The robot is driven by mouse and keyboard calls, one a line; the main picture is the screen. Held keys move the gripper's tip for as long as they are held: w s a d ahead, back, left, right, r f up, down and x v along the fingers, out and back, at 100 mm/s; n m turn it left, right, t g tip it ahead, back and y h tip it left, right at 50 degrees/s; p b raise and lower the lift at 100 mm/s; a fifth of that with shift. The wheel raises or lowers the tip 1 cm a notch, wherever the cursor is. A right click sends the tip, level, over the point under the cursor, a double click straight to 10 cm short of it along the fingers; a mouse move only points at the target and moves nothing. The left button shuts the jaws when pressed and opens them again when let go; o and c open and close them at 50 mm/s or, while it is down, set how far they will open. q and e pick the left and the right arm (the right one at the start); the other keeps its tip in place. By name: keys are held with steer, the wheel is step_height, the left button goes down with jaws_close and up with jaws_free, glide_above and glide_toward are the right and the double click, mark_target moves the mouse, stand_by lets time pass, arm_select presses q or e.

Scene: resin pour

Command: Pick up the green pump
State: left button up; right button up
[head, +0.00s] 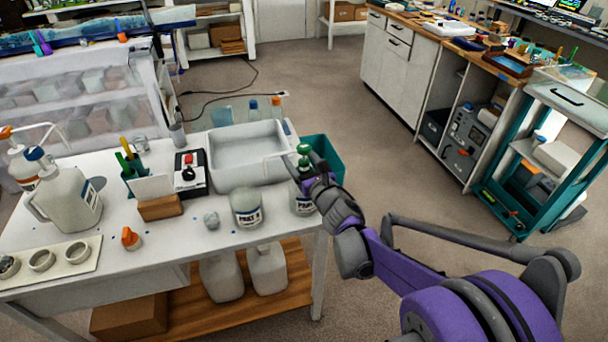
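The green pump (304,158) stands upright on top of a white labelled bottle (302,202) at the right end of the white table (180,225). Its pale spout points left over the tray. My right gripper (308,180) reaches in from the right and is right at the pump's lower part and the bottle's neck. My own wrist hides part of the bottle and the far side of the pump. The fingers are too small and covered to tell whether they are open or closed on it. My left gripper is out of view.
A white tray (247,142) and a teal bin (329,160) lie close behind the pump. A labelled jar (246,207) stands left of its bottle. A jug (70,200), an orange knob-like piece (130,238) and a black device (191,172) occupy the table.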

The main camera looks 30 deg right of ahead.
jaws_close()
stand_by(0.4)
arm_select(q)
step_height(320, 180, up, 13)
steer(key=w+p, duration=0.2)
steer(key=p, duration=0.9)
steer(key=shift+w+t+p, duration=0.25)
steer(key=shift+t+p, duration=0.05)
arm_select(e)
step_height(320, 180, up, 30)
steer(key=shift+f, duration=0.25)
